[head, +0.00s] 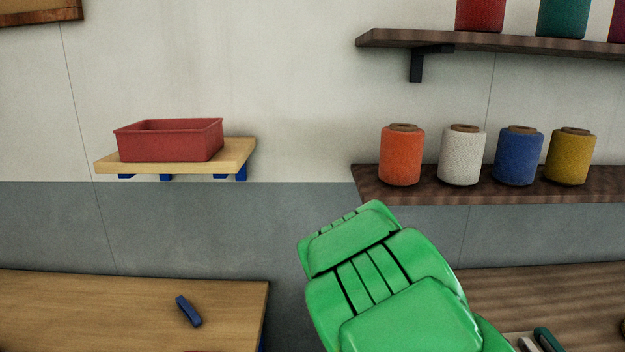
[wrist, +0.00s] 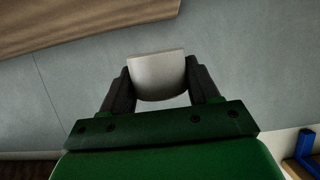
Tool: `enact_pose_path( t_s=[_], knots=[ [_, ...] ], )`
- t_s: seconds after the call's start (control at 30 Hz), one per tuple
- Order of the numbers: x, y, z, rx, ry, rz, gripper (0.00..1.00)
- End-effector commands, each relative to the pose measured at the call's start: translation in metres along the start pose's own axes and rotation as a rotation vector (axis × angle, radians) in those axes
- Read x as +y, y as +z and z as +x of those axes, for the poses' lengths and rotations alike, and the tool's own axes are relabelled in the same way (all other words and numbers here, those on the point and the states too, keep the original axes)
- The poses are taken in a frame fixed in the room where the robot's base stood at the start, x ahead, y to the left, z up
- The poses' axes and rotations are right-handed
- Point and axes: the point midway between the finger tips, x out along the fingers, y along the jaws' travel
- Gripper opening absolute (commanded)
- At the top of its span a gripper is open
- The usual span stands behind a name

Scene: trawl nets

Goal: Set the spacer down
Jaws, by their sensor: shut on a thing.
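My gripper (wrist: 158,78) is shut on a pale grey-white piece with a curved near edge, which appears to be the spacer (wrist: 157,68). The dark fingers press on its left and right sides in the wrist view. It is held in the air, with the grey wall behind it. In the head view my green arm hides the gripper and the spacer.
A red bin (head: 170,142) stands on a small wooden shelf (head: 236,154) with blue brackets. A wooden table (head: 90,310) at lower left carries a blue object (head: 188,311). Several thread spools (head: 401,155) line a dark shelf (head: 480,190). Small tools (head: 546,341) lie at lower right.

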Motion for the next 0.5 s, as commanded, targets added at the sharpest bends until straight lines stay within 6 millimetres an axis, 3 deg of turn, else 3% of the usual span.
enact_pose_path(
  t_s=[0.33, 0.5],
  knots=[
    [-0.008, -0.004, 0.002, 0.001, -0.019, -0.009, 0.31],
    [-0.049, -0.021, 0.011, 0.006, -0.112, -0.048, 0.31]
  ],
)
